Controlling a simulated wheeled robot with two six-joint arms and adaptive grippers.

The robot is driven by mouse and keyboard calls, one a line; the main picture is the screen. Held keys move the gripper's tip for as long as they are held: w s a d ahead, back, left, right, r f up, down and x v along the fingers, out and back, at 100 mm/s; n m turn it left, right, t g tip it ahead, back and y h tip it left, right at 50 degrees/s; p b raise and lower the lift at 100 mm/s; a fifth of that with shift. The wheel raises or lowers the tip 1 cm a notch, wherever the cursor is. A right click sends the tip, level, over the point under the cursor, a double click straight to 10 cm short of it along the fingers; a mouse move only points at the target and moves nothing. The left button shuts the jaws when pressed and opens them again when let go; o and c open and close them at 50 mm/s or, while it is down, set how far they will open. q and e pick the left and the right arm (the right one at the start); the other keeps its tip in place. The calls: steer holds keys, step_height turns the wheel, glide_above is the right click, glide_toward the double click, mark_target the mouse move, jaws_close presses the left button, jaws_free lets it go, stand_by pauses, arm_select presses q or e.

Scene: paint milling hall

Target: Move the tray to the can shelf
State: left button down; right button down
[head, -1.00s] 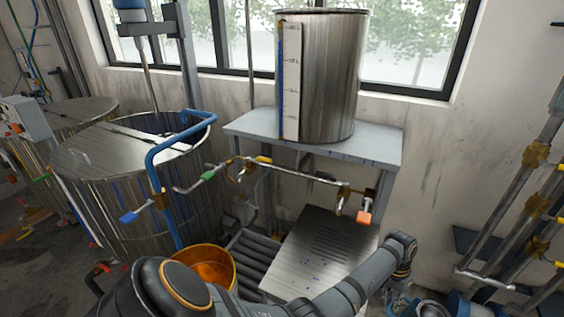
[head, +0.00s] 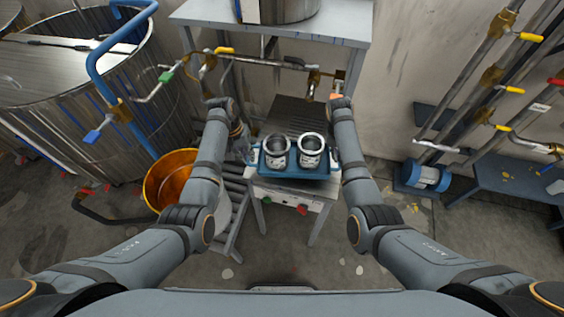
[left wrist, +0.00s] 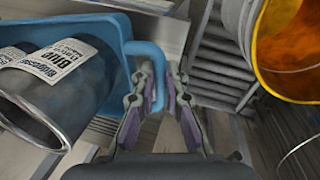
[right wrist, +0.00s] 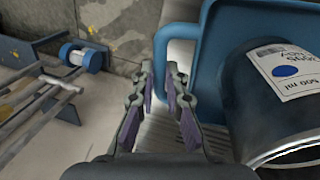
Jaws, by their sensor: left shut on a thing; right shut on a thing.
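A blue tray (head: 294,174) carries two open metal cans (head: 277,161) (head: 312,160) standing side by side. It is at the front of the steel-topped table; whether it rests there or hangs just above cannot be told. My left gripper (head: 249,158) is shut on its left handle (left wrist: 131,50). My right gripper (head: 337,158) is shut on its right handle (right wrist: 164,38). Both cans have white labels; one shows in the left wrist view (left wrist: 75,90), the other in the right wrist view (right wrist: 255,100). No can shelf can be identified with certainty.
An orange-lined bucket (head: 172,178) stands left of the table beside a roller conveyor (head: 232,190). A valve pipe (head: 270,63) runs behind the tray, below a grey stand (head: 345,25). A large steel vat (head: 85,90) is at left. Pipes and a blue bench (head: 515,180) are at right.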

mark_target(251, 168)
arm_select(q)
steer(key=shift+d+r, duration=0.1)
steer(key=shift+r, duration=0.05)
arm_select(e)
steer(key=shift+s+d+r, duration=0.1)
